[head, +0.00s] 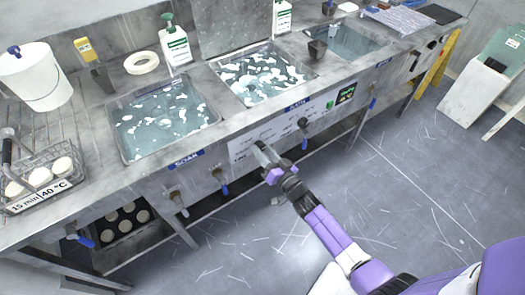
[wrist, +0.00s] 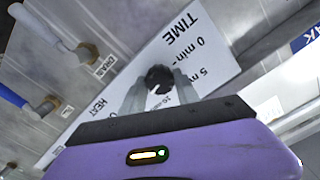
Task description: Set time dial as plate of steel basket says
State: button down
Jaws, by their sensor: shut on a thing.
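The steel basket (head: 65,160) stands at the left end of the counter in the head view. Its white plate (head: 42,198) reads "15 min | 40 °C". The time dial (wrist: 159,78), a dark round knob, is on a white panel (wrist: 198,40) in the wrist view, with the word TIME and marks such as "0 min" beside it. My gripper (wrist: 159,88) is shut on the time dial, one finger on each side. In the head view my gripper (head: 262,152) reaches the panel and hides the dial. The dial's pointer direction cannot be made out.
Another dark knob (head: 303,124) is on the same panel, to the right. Valves with blue handles (head: 224,188) stick out below the sinks. A SOAK label (head: 186,160) is left of the panel. The floor (head: 400,180) in front is clear.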

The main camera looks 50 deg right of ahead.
jog(key=shift+f+m, duration=0.1)
jog(key=shift+m, duration=0.8)
jog(key=c, duration=0.9)
grip_release()
jog(key=v, duration=0.8)
jog(key=shift+b, duration=0.3)
